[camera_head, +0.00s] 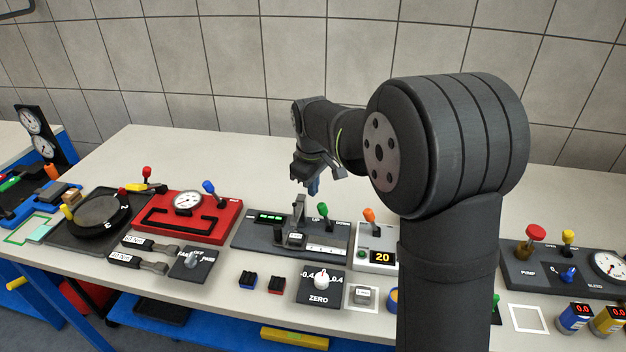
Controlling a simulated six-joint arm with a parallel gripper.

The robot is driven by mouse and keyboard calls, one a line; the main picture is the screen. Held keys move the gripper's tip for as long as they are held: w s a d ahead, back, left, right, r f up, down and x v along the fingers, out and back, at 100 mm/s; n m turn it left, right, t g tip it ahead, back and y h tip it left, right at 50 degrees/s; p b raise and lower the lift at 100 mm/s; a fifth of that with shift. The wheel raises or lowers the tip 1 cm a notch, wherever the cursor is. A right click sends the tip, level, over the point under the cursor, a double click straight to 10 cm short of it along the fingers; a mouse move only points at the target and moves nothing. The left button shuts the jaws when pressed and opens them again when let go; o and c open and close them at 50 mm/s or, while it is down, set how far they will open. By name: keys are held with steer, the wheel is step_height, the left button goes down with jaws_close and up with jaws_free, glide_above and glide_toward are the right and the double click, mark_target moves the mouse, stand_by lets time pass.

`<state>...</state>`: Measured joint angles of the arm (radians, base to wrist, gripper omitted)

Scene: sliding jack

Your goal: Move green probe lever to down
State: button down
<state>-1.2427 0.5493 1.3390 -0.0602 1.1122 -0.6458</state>
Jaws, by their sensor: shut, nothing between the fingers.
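The green probe lever (323,211) stands on a dark grey panel (255,240) in the middle of the bench, between the labels UP and DOWN. Its green knob appears tipped a little toward the UP side, but the exact tilt is hard to tell. My gripper (313,188) is shut and empty, pointing down above and just behind the panel, near the lever and slightly left of it. It appears apart from the lever. My arm reaches in from the right and hides part of the bench.
A grey metal post (298,212) stands on the same panel, left of the lever. An orange-knobbed lever (369,215) on a white box reading 20 stands to the right. A red panel (190,225) with a gauge and blue lever is at left. Bare bench lies behind the panels.

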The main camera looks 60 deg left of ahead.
mark_target(325, 217)
steer(key=f, duration=0.5)
steer(key=shift+w+a+f, duration=0.2)
steer(key=shift+w+a, duration=0.05)
steer(key=shift+a, duration=0.05)
steer(key=shift+r, duration=0.1)
